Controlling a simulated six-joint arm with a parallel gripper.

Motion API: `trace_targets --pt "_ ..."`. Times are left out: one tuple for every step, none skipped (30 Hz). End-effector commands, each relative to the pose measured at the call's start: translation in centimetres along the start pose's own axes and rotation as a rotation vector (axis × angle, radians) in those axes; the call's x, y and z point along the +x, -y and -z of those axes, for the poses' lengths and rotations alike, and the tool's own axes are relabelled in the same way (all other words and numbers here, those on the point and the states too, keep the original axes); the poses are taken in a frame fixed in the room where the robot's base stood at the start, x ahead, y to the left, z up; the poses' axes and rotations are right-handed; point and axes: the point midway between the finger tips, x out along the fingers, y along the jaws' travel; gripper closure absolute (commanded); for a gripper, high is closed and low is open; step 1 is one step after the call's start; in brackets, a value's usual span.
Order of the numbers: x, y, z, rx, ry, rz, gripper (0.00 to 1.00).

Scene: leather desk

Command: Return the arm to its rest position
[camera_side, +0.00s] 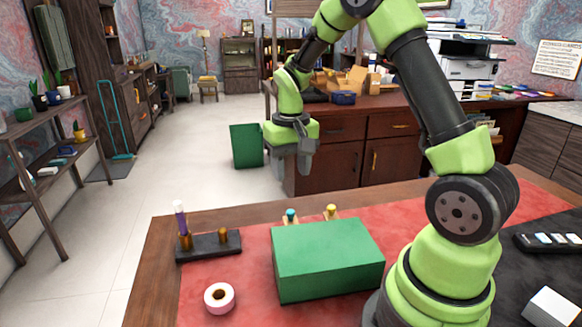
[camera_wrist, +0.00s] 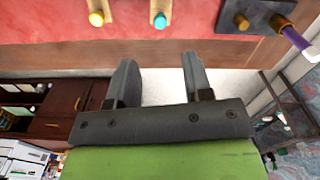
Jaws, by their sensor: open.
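My green and black arm rises from the right side of the desk (camera_side: 160,262) in the side view. My gripper (camera_side: 290,172) hangs from the bent arm, fingers down, high above the desk's far edge. In the wrist view my gripper (camera_wrist: 158,65) has its two grey fingers apart with nothing between them. It touches nothing that I can see.
A green box (camera_side: 325,262) stands on the red desk top, partly hiding two small wooden pieces with teal (camera_side: 291,216) and yellow (camera_side: 331,211) tips. A dark stand (camera_side: 208,246) holds a purple-and-white marker (camera_side: 180,220). A pink tape roll (camera_side: 219,298) lies in front.

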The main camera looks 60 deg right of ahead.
Motion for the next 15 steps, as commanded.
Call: trace_targets --pt "0.0 0.0 0.0 0.0 0.0 0.0 0.54" --pt "0.0 0.0 0.0 0.0 0.0 0.0 0.54" --pt "0.0 0.0 0.0 0.0 0.0 0.0 0.54" --pt "0.0 0.0 0.0 0.0 0.0 0.0 0.54" --pt "0.0 0.0 0.0 0.0 0.0 0.0 0.54" --pt "-0.1 0.0 0.0 -0.001 -0.002 0.001 0.54" --pt "-0.3 0.1 -0.1 -0.002 -0.006 0.003 0.54" --pt "-0.6 0.2 -0.2 -0.004 -0.012 0.006 0.54" --pt "-1.1 0.5 -0.5 -0.009 -0.023 0.011 0.54" --pt "-1.7 0.7 -0.7 -0.013 -0.036 0.018 0.54" --pt "-2.5 1.0 -1.1 -0.019 -0.05 0.025 0.54" --pt "-3.6 1.4 -1.7 -0.028 -0.073 0.038 0.54" --pt "-4.5 1.8 -2.2 -0.035 -0.093 0.051 0.54" --pt "-5.5 2.1 -2.9 -0.043 -0.113 0.064 0.54" --pt "-6.8 2.6 -3.9 -0.056 -0.142 0.083 0.54"
